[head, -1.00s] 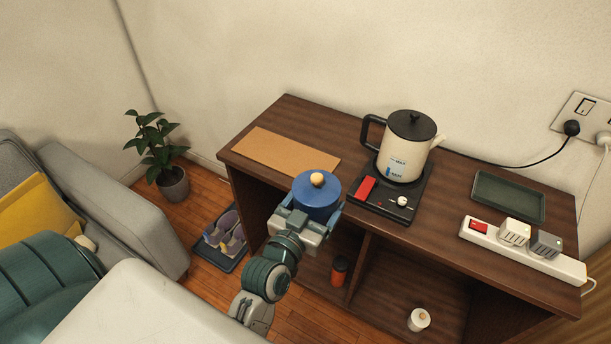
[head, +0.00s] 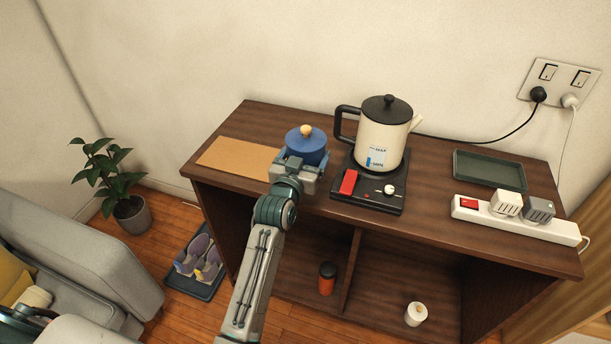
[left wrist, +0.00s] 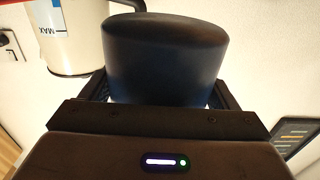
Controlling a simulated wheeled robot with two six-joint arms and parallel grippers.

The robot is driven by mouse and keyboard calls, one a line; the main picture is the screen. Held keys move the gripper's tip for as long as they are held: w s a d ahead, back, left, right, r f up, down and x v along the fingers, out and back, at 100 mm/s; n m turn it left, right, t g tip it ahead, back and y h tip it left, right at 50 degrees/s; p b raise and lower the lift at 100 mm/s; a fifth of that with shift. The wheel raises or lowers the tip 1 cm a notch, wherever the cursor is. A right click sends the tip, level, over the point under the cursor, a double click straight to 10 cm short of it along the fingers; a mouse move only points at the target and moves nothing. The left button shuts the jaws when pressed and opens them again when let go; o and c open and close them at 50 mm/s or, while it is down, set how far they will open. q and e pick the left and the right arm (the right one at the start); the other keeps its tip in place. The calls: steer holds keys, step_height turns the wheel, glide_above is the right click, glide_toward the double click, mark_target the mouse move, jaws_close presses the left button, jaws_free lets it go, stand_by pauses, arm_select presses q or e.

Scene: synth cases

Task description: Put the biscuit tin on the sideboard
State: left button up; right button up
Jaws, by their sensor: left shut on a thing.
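The biscuit tin (head: 306,150) is a round blue tin with a pale wooden knob on its lid; it also fills the upper middle of the left wrist view (left wrist: 165,55). My left gripper (head: 300,164) is shut on the tin, its fingers at the tin's sides, and holds it upright. The tin is over the top of the brown wooden sideboard (head: 430,190), between the cork mat and the kettle. I cannot tell whether its base touches the top; the gripper hides it. My right gripper is not in view.
A cream kettle (head: 382,138) on a black hot plate (head: 380,200) stands close right of the tin. A cork mat (head: 236,158) lies bare at the left. A green tray (head: 488,170) and a white power strip (head: 480,214) take up the right end.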

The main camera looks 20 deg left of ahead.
arm_select(q)
steer(key=shift+f, duration=0.85)
step_height(320, 180, down, 3)
steer(key=shift+f, duration=0.65)
steer(key=o, duration=1.1)
steer(key=shift+o, duration=0.2)
steer(key=shift+s+r, duration=0.15)
steer(key=shift+r, duration=0.15)
steer(key=s+b, duration=0.2)
steer(key=s, duration=0.9)
steer(key=shift+s+a, duration=0.15)
steer(key=shift+s, duration=0.25)
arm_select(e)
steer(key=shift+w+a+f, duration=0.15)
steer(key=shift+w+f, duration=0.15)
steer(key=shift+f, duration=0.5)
arm_select(q)
steer(key=shift+f, duration=0.1)
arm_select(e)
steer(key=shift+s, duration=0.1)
